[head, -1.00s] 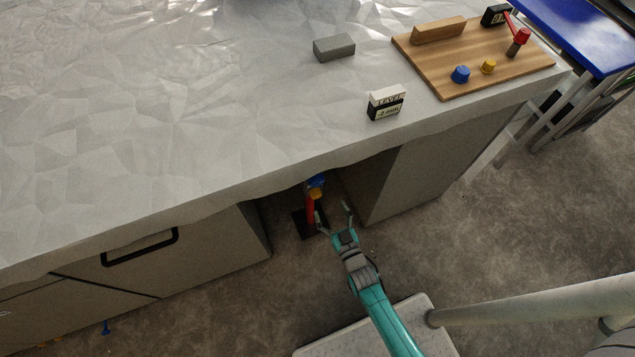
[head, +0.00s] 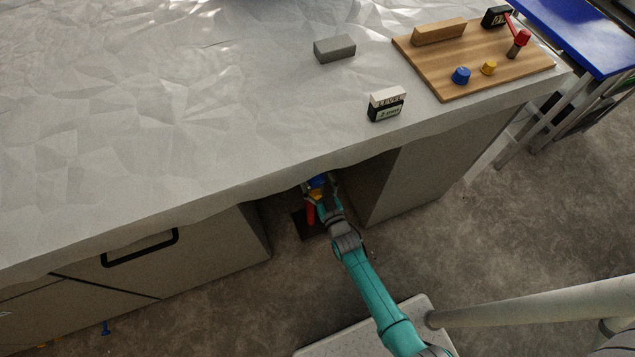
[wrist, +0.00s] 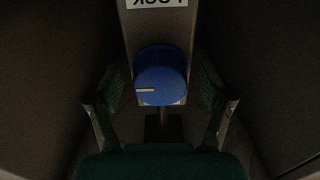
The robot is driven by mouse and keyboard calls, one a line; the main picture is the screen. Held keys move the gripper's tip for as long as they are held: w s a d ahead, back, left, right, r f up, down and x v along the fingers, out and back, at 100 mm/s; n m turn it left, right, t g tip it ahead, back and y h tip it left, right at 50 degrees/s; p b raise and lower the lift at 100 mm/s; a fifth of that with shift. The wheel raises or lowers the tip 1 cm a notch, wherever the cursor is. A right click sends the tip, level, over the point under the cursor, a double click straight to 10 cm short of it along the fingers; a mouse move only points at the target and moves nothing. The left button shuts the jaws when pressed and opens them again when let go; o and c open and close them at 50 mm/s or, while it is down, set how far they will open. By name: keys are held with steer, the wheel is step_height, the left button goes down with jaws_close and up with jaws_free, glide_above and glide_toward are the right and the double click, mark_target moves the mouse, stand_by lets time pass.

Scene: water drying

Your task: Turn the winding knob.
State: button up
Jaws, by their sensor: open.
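A blue round knob (wrist: 161,76) with a white pointer line sits on a grey upright piece in the wrist view, below a white label with upside-down letters. My gripper (wrist: 162,95) is open, one finger on each side of this knob, with a visible gap on both sides. In the head view my gripper (head: 320,188) reaches under the tabletop overhang to the same blue knob (head: 319,181). A red post (head: 310,214) stands below it on a dark base, partly hidden by my gripper. No label names the winding knob.
The recess lies between a drawer cabinet (head: 190,262) and a side panel (head: 420,165), under the table (head: 200,110).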

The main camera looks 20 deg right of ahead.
steer(key=c, duration=1.2)
steer(key=shift+o, duration=0.2)
steer(key=shift+m, duration=0.3)
steer(key=m, duration=0.3)
steer(key=shift+m, duration=0.3)
steer(key=m, duration=0.4)
steer(key=shift+a+r+m, duration=0.1)
steer(key=shift+m, duration=0.2)
steer(key=m, duration=0.8)
steer(key=shift+r+m, duration=0.1)
steer(key=shift+m, duration=0.5)
